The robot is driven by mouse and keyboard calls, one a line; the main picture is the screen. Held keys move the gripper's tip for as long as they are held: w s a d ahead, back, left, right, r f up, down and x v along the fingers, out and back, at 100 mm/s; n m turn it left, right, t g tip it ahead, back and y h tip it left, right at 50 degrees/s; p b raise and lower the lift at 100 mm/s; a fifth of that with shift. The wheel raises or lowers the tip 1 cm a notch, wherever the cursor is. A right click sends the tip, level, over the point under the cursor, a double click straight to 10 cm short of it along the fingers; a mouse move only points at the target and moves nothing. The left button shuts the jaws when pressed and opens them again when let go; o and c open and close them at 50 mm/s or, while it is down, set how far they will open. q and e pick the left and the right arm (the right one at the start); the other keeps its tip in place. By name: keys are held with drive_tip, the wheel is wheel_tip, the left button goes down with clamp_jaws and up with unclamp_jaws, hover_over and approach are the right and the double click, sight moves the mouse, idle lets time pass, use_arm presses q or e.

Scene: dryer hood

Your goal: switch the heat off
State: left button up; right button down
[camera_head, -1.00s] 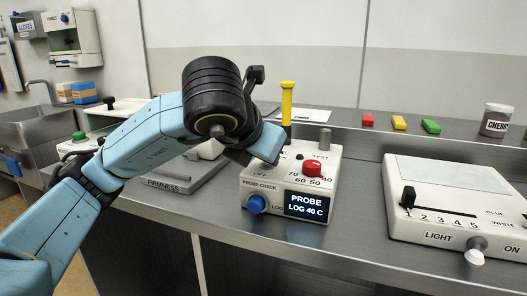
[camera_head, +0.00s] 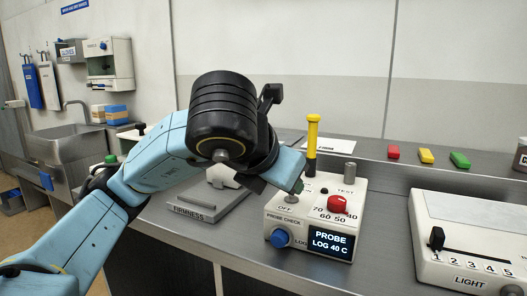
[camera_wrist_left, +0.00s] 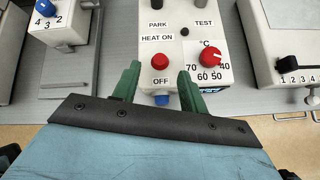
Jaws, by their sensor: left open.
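The probe check box (camera_head: 315,215) stands on the steel counter. In the left wrist view, a red-topped control (camera_wrist_left: 160,61) sits between the labels HEAT ON and OFF; its exact setting is hard to tell from above. My left gripper (camera_wrist_left: 160,66) is open, its green fingers on either side of this control, with no clear contact. In the head view, my left gripper (camera_head: 297,187) hangs over the box's left part and hides the control. A red temperature dial (camera_wrist_left: 211,56) is just right of the fingers. A blue knob (camera_head: 280,238) is on the box front. The display reads LOG 40 C.
A yellow-handled probe (camera_head: 313,135) stands upright behind the box. A light box (camera_head: 470,235) with a slider is to the right, the firmness device (camera_head: 205,205) to the left. Red, yellow and green blocks (camera_head: 426,156) lie at the back. Counter shows between the devices.

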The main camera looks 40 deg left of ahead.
use_arm(q)
drive_tip(key=v, duration=0.8)
use_arm(e)
drive_tip(key=shift+s+d+f+g, duration=0.25)
drive_tip(key=shift+s+f+g, duration=0.1)
drive_tip(key=shift+s, duration=0.2)
drive_tip(key=shift+s+d+f+g, duration=0.25)
drive_tip(key=shift+s+f+g, duration=0.1)
drive_tip(key=shift+s, duration=0.2)
use_arm(q)
drive_tip(key=shift+s, duration=0.15)
drive_tip(key=shift+r+p, duration=0.2)
drive_tip(key=shift+p, duration=0.2)
